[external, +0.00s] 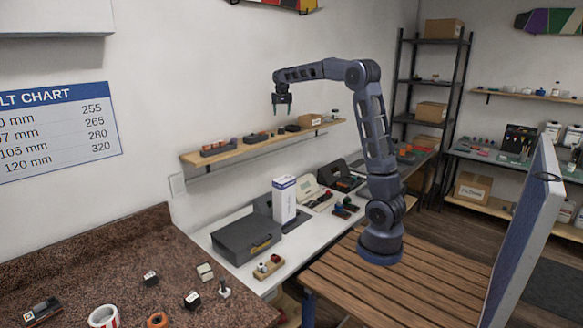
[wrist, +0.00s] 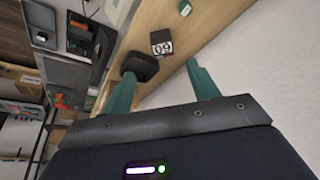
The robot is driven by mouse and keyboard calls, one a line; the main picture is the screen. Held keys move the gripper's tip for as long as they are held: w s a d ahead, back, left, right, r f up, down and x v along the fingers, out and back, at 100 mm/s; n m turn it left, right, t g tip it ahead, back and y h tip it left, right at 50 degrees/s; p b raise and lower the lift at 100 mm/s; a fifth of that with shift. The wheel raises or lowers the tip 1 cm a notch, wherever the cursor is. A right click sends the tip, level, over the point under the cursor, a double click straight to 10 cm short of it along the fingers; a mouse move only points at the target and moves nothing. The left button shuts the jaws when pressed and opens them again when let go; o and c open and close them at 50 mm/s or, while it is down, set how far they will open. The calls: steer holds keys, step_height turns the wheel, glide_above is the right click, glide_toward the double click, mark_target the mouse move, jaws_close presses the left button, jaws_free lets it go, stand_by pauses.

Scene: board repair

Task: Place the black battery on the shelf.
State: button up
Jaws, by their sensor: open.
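The wooden shelf (external: 235,150) runs along the white wall in the external view; its surface (wrist: 192,28) also shows in the wrist view. A small black block with a white numbered label (wrist: 161,42) stands on it, between and beyond my fingertips in the picture. It may be the black battery, but I cannot tell for sure. My gripper (external: 282,108) hangs pointing down above the shelf, apart from it. In the wrist view its two teal fingers (wrist: 162,77) are spread, with nothing between them.
A black rounded object (wrist: 138,63) is on the shelf near the left finger. The shelf also holds a dark tray of orange items (external: 218,148) and a small cardboard box (external: 310,120). Below, the white bench carries a grey case (external: 245,240) and a white carton (external: 284,201).

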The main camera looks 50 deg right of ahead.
steer(key=s+a+r+n+y, duration=0.1)
steer(key=s+a, duration=0.1)
steer(key=s, duration=0.5)
steer(key=s+a+r+n, duration=0.1)
steer(key=s+a, duration=0.2)
steer(key=s, duration=0.4)
steer(key=s+a+f+n, duration=0.2)
steer(key=s+a+f, duration=0.1)
steer(key=s, duration=0.8)
steer(key=s+a+f+n+t+y, duration=0.1)
steer(key=s+a+f+n, duration=0.1)
steer(key=s+f, duration=0.4)
steer(key=s+a+f+n+y, duration=0.1)
steer(key=s+a+f, duration=0.3)
steer(key=s, duration=1.3)
steer(key=shift+f+n, duration=0.35)
steer(key=shift+n, duration=0.55)
